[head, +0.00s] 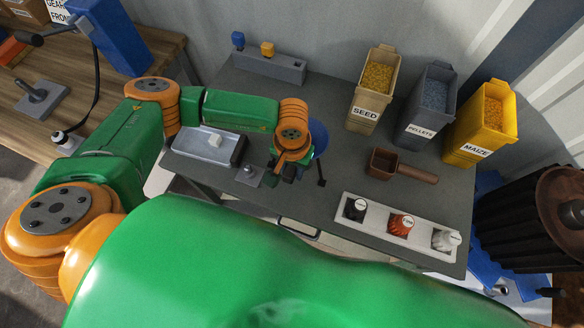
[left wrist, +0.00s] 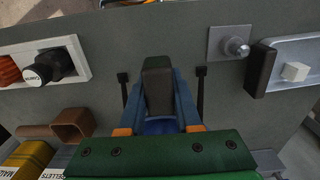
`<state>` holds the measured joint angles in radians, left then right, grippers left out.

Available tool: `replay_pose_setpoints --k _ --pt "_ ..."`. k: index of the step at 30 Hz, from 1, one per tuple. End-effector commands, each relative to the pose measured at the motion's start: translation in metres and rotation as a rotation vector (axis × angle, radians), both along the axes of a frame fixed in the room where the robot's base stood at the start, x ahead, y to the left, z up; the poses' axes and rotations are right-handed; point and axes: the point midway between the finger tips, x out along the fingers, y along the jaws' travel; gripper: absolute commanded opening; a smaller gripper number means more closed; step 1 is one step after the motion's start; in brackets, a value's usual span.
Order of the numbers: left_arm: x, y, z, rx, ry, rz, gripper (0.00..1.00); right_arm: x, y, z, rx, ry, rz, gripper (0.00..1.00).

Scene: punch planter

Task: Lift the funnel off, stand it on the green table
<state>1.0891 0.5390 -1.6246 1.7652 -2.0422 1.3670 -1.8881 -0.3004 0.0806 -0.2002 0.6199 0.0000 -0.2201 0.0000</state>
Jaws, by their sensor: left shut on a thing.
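The blue funnel (head: 319,138) shows mostly hidden behind my left gripper (head: 284,174), at the middle of the grey-green table (head: 335,100). In the left wrist view the gripper's blue fingers (left wrist: 160,95) are shut on a dark grey upright piece (left wrist: 158,82), with part of the blue funnel (left wrist: 160,127) behind it. Thin black legs with square feet (left wrist: 123,77) show on both sides of the fingers. I cannot tell whether these feet touch the table top. My right gripper is not in view.
A tray with a white cube (head: 214,140) and a metal knob plate (head: 249,175) lie left. A brown scoop (head: 386,163) and a white rack (head: 376,228) of knobs lie right. SEED (head: 366,116), PELLETS and MAIZE bins stand behind.

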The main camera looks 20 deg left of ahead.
Motion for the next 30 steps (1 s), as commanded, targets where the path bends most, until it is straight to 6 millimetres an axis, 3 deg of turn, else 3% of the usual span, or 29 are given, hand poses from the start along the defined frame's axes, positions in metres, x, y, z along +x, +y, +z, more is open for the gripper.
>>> replay_pose_setpoints --k 30 --pt "0.0 0.0 0.075 0.0 -0.001 -0.001 0.0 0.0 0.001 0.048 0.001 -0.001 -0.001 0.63"
